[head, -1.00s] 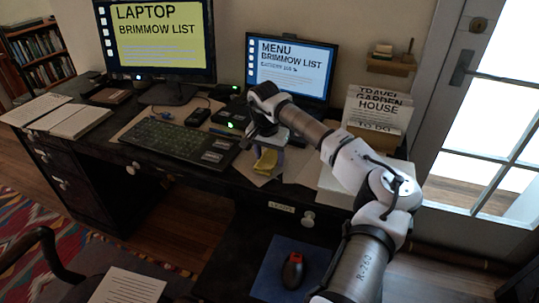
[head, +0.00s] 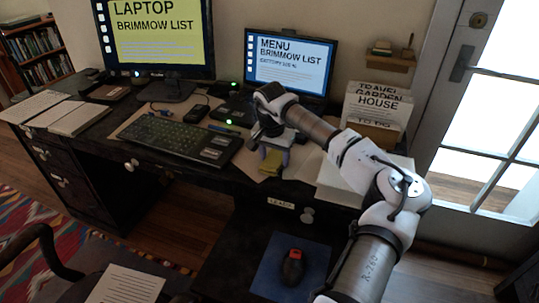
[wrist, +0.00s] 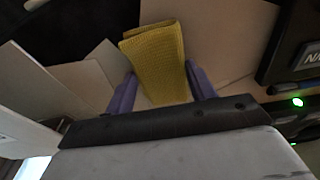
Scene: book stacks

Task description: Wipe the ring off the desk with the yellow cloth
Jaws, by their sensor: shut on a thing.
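The yellow cloth (wrist: 158,62) is a folded, textured piece between the two purple fingers of my gripper (wrist: 162,92) in the wrist view. In the head view the cloth (head: 271,162) hangs below my gripper (head: 273,153) near the front of the dark desk (head: 110,150). My gripper is shut on the cloth, over loose papers right of the keyboard. I cannot tell whether the cloth touches the papers or the desk. No ring shows clearly; my arm and gripper hide part of the desk.
A dark keyboard (head: 183,138) lies left of my gripper. Two monitors, one yellow (head: 157,38) and one blue (head: 290,65), stand behind.

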